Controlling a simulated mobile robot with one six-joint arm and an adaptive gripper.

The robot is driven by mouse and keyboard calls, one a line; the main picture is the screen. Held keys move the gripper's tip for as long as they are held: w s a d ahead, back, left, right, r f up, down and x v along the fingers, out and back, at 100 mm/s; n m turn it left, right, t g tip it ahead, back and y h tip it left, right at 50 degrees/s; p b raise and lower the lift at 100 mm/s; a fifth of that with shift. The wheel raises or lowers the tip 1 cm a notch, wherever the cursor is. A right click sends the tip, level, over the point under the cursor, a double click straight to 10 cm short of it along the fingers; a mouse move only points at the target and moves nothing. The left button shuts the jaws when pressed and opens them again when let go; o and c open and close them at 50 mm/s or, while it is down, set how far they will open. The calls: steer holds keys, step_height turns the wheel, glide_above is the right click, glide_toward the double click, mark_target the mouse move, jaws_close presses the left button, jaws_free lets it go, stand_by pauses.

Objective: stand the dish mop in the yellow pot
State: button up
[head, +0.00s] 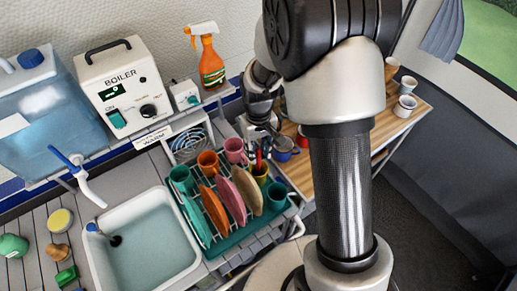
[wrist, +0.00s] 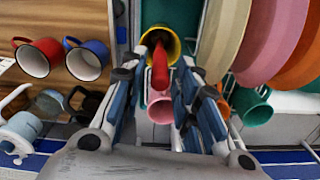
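The yellow pot (wrist: 173,37) stands upright at the edge of the dish rack, near the top middle of the wrist view. In the head view the pot (head: 261,170) is partly hidden by neighbouring dishes. A red, rod-like thing (wrist: 160,66) stands up out of the pot; it looks like the dish mop's handle, but no mop head shows. My gripper (wrist: 157,74) is open, above the pot, with its fingers on either side of the red thing and gaps showing. In the head view my gripper (head: 262,118) is partly hidden by my arm.
The rack (head: 215,252) holds several plates (head: 231,200) and cups beside the pot. A red mug (wrist: 38,57) and a blue mug (wrist: 87,60) are on the wooden counter (head: 300,178). The sink (head: 150,262) lies left; a spray bottle (head: 209,62) stands on the shelf behind.

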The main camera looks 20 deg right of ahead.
steer(key=shift+o, duration=0.3)
step_height(320, 180, up, 12)
stand_by(0.5)
stand_by(0.8)
steer(key=s+r+m+t+b, duration=0.1)
steer(key=s+r+t+b, duration=0.1)
steer(key=s, duration=0.8)
steer(key=s+r+t+b, duration=0.2)
steer(key=s+r+b, duration=0.1)
steer(key=s, duration=0.8)
steer(key=shift+s+r+m+t, duration=0.2)
steer(key=shift+r+m+t, duration=0.1)
steer(key=shift+r+m, duration=0.15)
